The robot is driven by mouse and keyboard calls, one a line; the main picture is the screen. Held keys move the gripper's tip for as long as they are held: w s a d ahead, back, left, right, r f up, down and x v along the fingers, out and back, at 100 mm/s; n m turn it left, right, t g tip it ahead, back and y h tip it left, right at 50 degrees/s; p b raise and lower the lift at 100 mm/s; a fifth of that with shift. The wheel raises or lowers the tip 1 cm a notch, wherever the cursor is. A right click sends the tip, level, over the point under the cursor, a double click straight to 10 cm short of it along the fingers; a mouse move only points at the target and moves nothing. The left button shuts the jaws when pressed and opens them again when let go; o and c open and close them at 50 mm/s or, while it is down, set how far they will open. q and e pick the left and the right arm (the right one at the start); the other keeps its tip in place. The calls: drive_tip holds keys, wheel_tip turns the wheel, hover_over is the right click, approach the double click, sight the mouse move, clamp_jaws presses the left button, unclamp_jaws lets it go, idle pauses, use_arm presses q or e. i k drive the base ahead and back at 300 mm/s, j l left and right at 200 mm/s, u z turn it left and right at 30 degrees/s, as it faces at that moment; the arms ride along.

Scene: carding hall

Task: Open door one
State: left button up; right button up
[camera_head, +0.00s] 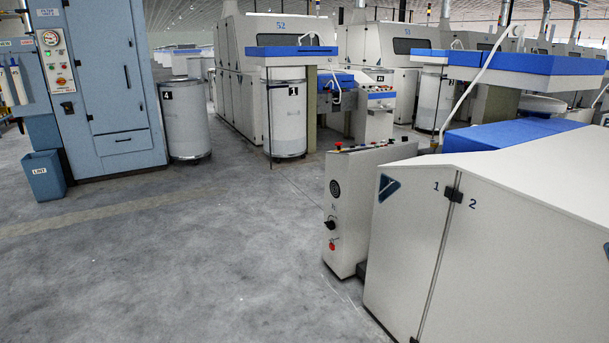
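A white machine cabinet stands in the right foreground. Its side has two panels split by a dark upright seam. The panel left of the seam, door one (405,255), carries the number 1 and a dark blue logo. The panel right of the seam, door two (520,265), carries the number 2. A black latch (453,194) sits across the seam near the top, between the numbers. Both panels look shut and flush. The lower part of door two is cut off by the picture edge. Neither of my grippers is in view.
A control post (345,210) with a red button stands just left of the cabinet. A blue-grey cabinet (110,85), a bin (45,176) and a can (186,120) stand at the left. The grey floor (190,260) in front is clear.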

sight(412, 206)
drive_tip(key=i, duration=1.35)
